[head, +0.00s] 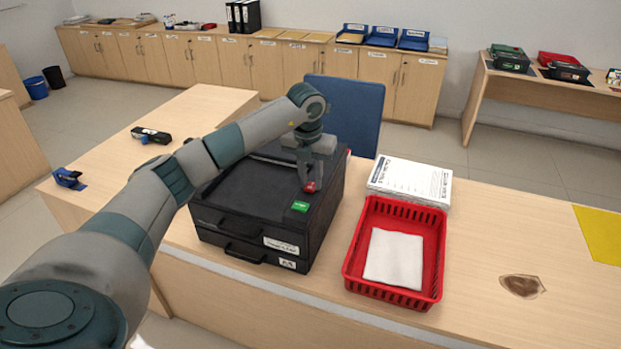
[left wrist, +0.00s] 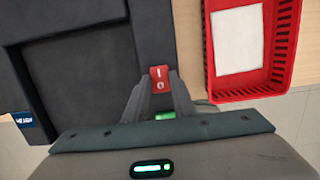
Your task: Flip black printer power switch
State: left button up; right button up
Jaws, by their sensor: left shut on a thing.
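The black printer (head: 255,225) stands on the counter, and its dark top fills the left of the left wrist view (left wrist: 85,75). A red power switch (left wrist: 159,79) marked I and O is on its top right side. The switch also shows as a small red spot in the head view (head: 310,187). My left gripper (head: 308,184) points down onto the printer's top. In the left wrist view its fingertips (left wrist: 160,82) are shut on the red switch, one on each side. A green label or light (head: 300,206) sits just in front of the switch. My right gripper is not in view.
A red basket (head: 350,262) with white paper stands close to the printer's right. A paper stack (head: 410,180) lies behind it. A blue chair (head: 348,105) is behind the counter. The counter's right part is mostly clear, with a brown stain (head: 522,286) and a yellow sheet (head: 600,233).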

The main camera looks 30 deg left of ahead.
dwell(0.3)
pick_arm(q)
jog(key=o, duration=1)
jog(key=shift+o, duration=0.3)
jog(key=shift+r, duration=0.15)
jog(key=shift+r+b, duration=0.35)
jog(key=shift+r, duration=0.2)
notch_tip(320, 180, up, 16)
jog(key=s+b, duration=0.2)
jog(key=b, duration=0.1)
jog(key=shift+d, duration=0.2)
jog(key=shift+s+f, duration=0.1)
